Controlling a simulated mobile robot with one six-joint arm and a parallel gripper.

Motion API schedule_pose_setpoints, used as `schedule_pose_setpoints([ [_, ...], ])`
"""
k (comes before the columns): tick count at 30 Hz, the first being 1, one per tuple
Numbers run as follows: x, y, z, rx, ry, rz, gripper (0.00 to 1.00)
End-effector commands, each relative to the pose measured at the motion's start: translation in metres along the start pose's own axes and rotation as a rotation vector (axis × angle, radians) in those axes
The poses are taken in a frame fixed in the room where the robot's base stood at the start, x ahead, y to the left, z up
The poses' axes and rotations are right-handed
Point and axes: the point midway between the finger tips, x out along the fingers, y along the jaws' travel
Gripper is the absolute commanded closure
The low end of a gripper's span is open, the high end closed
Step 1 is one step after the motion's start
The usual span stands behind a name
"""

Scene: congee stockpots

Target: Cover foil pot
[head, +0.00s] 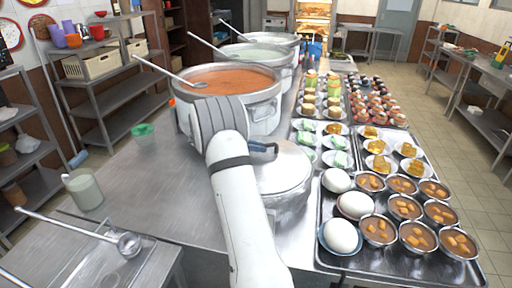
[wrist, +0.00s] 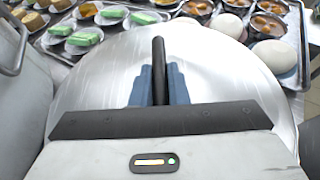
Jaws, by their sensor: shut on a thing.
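A round silver lid (head: 290,172) is at the middle of the head view, over a silver pot (head: 292,205) at the front of the counter. The lid fills much of the wrist view (wrist: 215,65). My gripper (wrist: 160,85) is shut on the lid's dark bar handle (wrist: 158,60), with a blue finger on each side of it. In the head view my gripper (head: 263,148) is partly hidden behind my arm. The lid looks about level. My arm hides its left side, and I cannot tell whether its rim touches the pot all round. No foil is clearly visible.
Behind stand big open stockpots, the nearest with orange congee (head: 228,80) and a ladle (head: 195,84). A tray (head: 325,262) with bowls and white eggs is close on the right. A ladle (head: 128,243), a glass jar (head: 84,190) and a green bowl (head: 143,131) lie left.

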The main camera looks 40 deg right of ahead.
Motion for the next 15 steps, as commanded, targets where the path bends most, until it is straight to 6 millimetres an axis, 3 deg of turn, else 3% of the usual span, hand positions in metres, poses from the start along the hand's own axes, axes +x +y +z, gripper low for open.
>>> schedule_pose_setpoints([
  [9,-0.0003,0.0002,0.0007,0.002,-0.001,0.001,1.00],
  [10,-0.0002,0.0002,0.0007,0.002,-0.001,0.001,0.83],
  [15,-0.0001,0.0001,0.0004,0.001,-0.001,0.000,0.70],
])
